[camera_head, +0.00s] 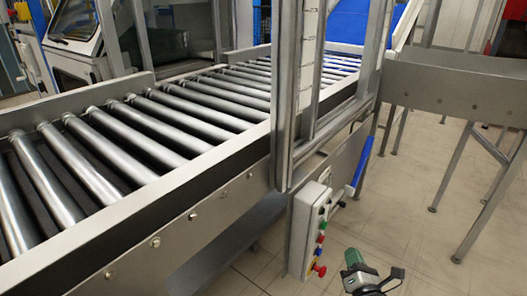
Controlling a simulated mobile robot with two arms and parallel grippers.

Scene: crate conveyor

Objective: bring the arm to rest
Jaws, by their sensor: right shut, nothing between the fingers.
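My right gripper (376,276) shows at the bottom edge of the head view, right of centre. It is dark with a green part, and it is shut with nothing held. It is low, in front of the conveyor and a little right of the control box, with open floor behind it. Most of the right arm is out of the frame. My left gripper is not in view.
A roller conveyor (203,113) runs from front left to the back, with no crate on it. A grey control box (305,225) with buttons hangs at its side. A metal post (287,120) stands beside it. A steel table (455,90) stands right. Tiled floor (400,225) is free between.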

